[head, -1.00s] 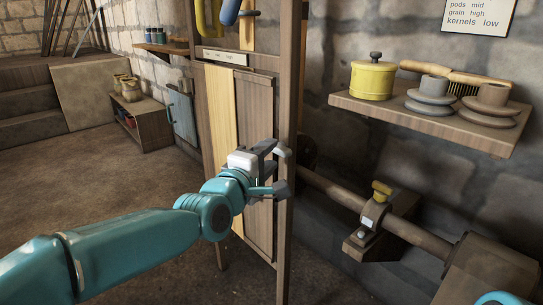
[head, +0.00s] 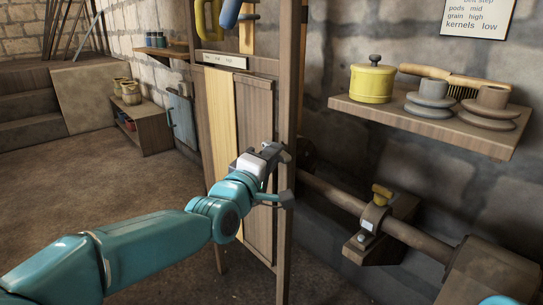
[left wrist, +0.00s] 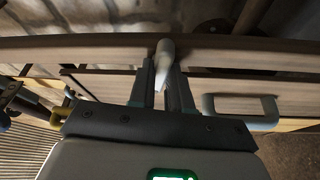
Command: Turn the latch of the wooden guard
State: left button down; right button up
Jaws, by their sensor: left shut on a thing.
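The wooden guard (head: 255,125) is a tall, narrow brown panel in a wooden frame, at the middle of the head view. Its pale grey latch (left wrist: 165,55) shows in the left wrist view as a rounded tapering lever, standing at the wooden edge. My left gripper (head: 281,176) is at the guard's right frame post. In the left wrist view, its two fingers (left wrist: 162,88) sit on either side of the latch's lower end and are shut on it. In the head view the fingers and wrist hide most of the latch. My right gripper is out of view.
A shaft (head: 335,193) with a yellow-topped bearing block runs right of the guard's post. A wall shelf (head: 430,122) above holds a yellow pot, a brush and grey pulleys. A grey handle (left wrist: 240,101) lies right of the fingers. Floor at left is open.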

pick_arm(q)
jog(key=m+t+h, duration=0.1)
jog(key=m, duration=0.2)
jog(key=shift+f+m, duration=0.15)
jog(key=shift+m, duration=0.15)
jog(key=c, duration=1.1)
grip_release()
jog(key=shift+a, duration=0.1)
jog(key=shift+o, duration=0.2)
jog(key=p+v, duration=0.2)
jog(key=v, duration=1.4)
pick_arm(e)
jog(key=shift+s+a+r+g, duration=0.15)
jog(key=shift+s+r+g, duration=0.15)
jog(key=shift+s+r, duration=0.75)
pick_arm(q)
jog(key=shift+s+a, duration=0.1)
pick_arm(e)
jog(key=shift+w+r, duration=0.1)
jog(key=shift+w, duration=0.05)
